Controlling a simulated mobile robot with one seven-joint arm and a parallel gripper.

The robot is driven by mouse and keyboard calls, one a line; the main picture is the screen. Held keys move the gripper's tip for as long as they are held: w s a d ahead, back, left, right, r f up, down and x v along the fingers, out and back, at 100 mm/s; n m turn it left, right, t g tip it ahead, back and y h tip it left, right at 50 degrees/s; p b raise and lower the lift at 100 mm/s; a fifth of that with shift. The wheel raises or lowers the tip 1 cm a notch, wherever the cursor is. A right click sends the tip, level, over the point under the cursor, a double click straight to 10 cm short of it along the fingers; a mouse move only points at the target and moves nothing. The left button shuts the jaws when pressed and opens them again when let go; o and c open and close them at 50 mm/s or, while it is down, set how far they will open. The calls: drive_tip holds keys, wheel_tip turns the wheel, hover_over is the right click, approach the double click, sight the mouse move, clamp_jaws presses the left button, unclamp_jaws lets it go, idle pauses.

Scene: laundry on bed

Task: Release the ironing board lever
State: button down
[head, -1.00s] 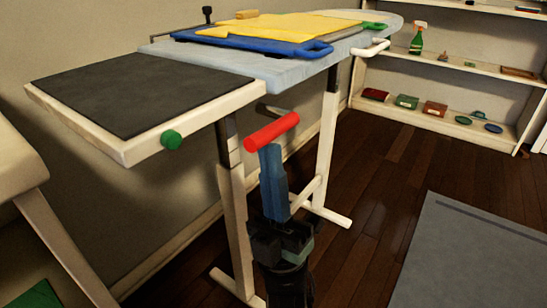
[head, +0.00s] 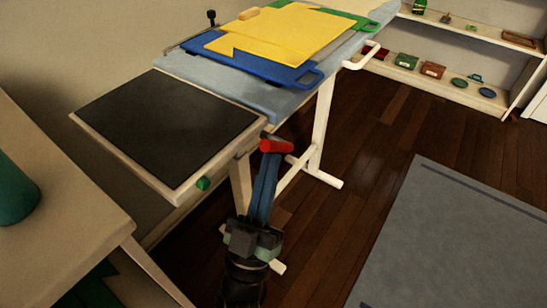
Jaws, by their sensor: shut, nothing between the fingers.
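The ironing board (head: 225,82) stands on white legs, with a dark panel (head: 170,130) at its near end. The red lever (head: 277,145) shows just beside and below the board's right edge. My gripper (head: 269,158) reaches up from below, its blue fingers shut and empty. The fingertips overlap the red lever in the picture and hide part of it. I cannot tell whether they touch it.
A white handle (head: 365,56) sticks out on the right. A pale table (head: 70,205) stands at left. Shelves (head: 455,92) stand at the back right. A grey mat (head: 450,240) lies on open floor.

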sight(275, 150)
drive_tip(key=r+g+p, duration=0.1)
drive_tip(key=p, duration=0.3)
drive_tip(key=r+m+g+p, duration=0.1)
drive_tip(key=g+p, duration=0.1)
drive_tip(key=p, duration=0.2)
drive_tip(key=r+m+g+p, duration=0.1)
drive_tip(key=g+p, duration=0.1)
drive_tip(key=p, duration=0.1)
drive_tip(key=shift+w+d+r+p, duration=0.1)
drive_tip(key=shift+w+d+p, duration=0.2)
drive_tip(key=shift+w+p, duration=0.2)
drive_tip(key=shift+p, duration=0.5)
drive_tip(key=shift+w+d+r+p, duration=0.1)
drive_tip(key=shift+d+r+p, duration=0.05)
drive_tip(key=shift+p, duration=0.3)
